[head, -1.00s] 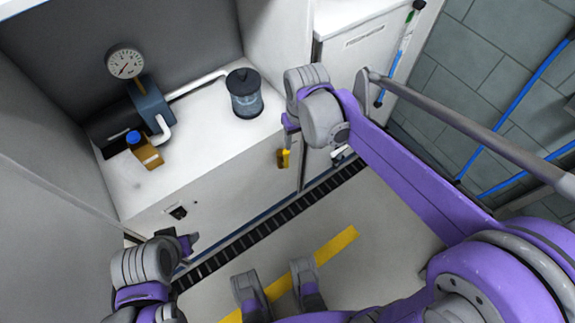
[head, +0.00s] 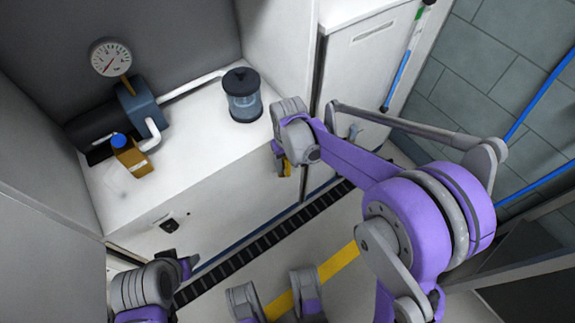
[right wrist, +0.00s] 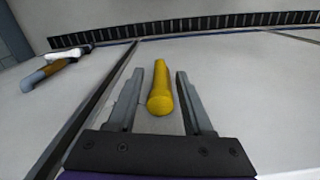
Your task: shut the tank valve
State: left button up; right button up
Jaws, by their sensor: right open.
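A yellow lever handle (head: 287,168), which I take for the tank valve's handle, is on the front of the white cabinet. In the right wrist view the yellow handle (right wrist: 160,92) stands between the two grey fingers of my right gripper (right wrist: 172,85), with a gap on each side. This gripper is open and holds nothing. In the head view its fingers are mostly hidden behind the wrist. My left gripper (head: 186,264) is at the lower left, before the cabinet front, apart from the handle; its jaws do not show clearly.
A cabinet door (head: 365,55) is to the right. A dark grate (head: 250,250) runs along the cabinet's foot.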

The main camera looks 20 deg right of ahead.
jog(key=shift+f, duration=0.35)
grip_shut()
dwell(1.2)
